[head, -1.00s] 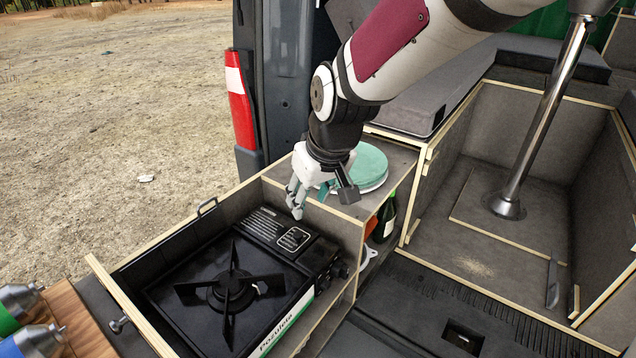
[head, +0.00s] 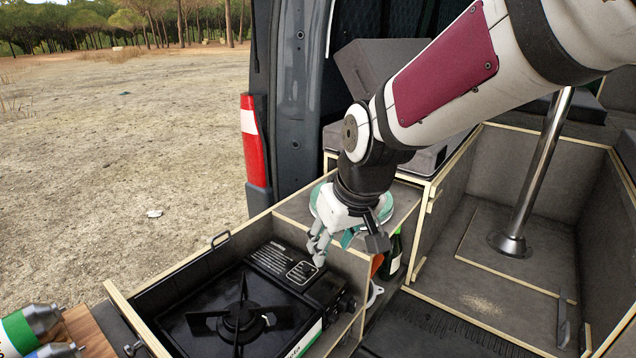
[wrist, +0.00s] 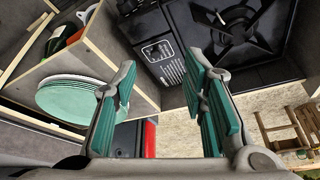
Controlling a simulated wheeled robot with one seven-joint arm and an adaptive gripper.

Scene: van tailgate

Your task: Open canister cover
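One has a green and white label (head: 20,332); only the silver top of the other (head: 62,350) shows clearly. Their covers are too small and cropped to make out. My gripper (head: 348,246) is well to the right of them, pointing down beside a stack of green plates (head: 319,201) at the stove drawer's far corner. In the wrist view my gripper (wrist: 160,88) is open, with nothing between its green-padded fingers. No canister shows in that view.
A black gas stove (head: 240,318) sits in a wooden drawer between my gripper and the canisters. A wooden board (head: 88,335) lies by the canisters. A green bottle (head: 392,258) stands below the plates. A metal post (head: 540,170) rises at right. A wooden stool (wrist: 285,130) stands outside.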

